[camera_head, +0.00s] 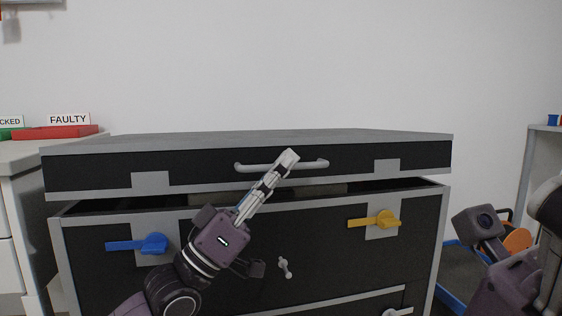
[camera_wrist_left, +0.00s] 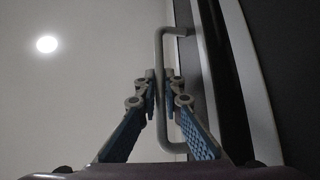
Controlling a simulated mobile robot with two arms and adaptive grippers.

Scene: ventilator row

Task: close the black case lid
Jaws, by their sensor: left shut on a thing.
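The black case (camera_head: 150,260) with grey edges fills the middle of the head view. Its lid (camera_head: 400,160) is tilted only slightly, with a narrow dark gap between it and the case body. The grey lid handle (camera_head: 315,163) is on the lid's front. My left gripper (camera_head: 289,159) is at the middle of this handle and shut on it. In the left wrist view, the fingers (camera_wrist_left: 160,90) close around the handle bar (camera_wrist_left: 160,60). My right arm is at the right edge of the head view, and its fingertips are not clearly visible.
A blue latch (camera_head: 150,244) and a yellow latch (camera_head: 385,219) are on the case front, both turned sideways. A white cabinet with a red tray (camera_head: 55,132) and a FAULTY sign stands at left. A grey shelf (camera_head: 540,150) stands at right.

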